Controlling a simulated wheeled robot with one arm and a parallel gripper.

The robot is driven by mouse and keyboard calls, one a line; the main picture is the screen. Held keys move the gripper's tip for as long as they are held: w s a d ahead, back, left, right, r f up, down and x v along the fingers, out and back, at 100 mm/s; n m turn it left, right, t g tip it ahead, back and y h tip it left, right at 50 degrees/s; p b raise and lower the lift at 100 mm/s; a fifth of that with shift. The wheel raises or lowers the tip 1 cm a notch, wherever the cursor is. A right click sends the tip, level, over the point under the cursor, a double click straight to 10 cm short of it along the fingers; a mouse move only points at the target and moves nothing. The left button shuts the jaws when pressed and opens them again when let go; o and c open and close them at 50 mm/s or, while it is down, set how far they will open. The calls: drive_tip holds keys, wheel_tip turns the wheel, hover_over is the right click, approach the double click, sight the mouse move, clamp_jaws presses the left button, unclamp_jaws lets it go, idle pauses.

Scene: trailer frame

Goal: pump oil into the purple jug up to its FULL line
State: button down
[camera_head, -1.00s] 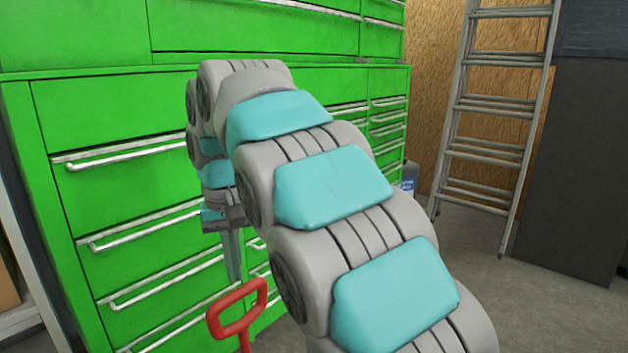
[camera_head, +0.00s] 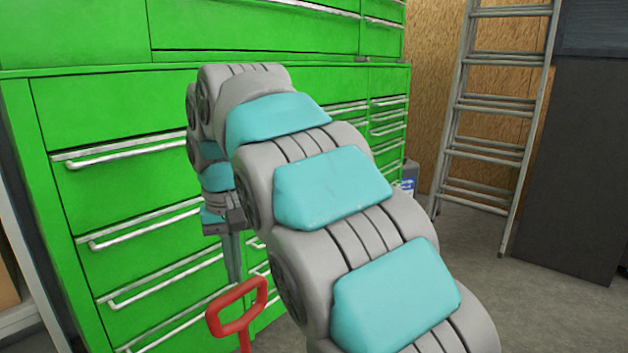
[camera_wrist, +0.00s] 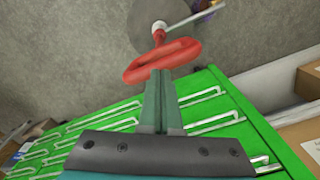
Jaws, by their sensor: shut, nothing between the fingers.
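A red loop-shaped pump handle (camera_head: 238,308) stands upright low in the head view. In the wrist view the red handle (camera_wrist: 165,60) lies just past my fingertips, above a dark grey round surface (camera_wrist: 140,22). A thin pale spout (camera_wrist: 192,15) extends from the pump toward the upper right. A small purple patch (camera_wrist: 203,5) at the wrist view's top edge may be the jug; its FULL line and oil level are not visible. My gripper (camera_head: 234,280) points down with its fingers shut and empty. The fingers (camera_wrist: 160,82) appear close to the handle; contact is unclear.
A large green drawer cabinet (camera_head: 110,110) with metal handles stands close behind my arm. A ladder (camera_head: 495,110) leans at the right beside a dark panel (camera_head: 580,170). Cardboard boxes (camera_wrist: 300,135) show at the wrist view's right. Floor (camera_head: 480,270) is open at right.

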sight(241, 319)
drive_tip(key=shift+f+b, duration=2.1)
drive_tip(key=shift+f, duration=3.1)
drive_tip(key=shift+r+p, duration=3.05)
drive_tip(key=shift+r, duration=2.65)
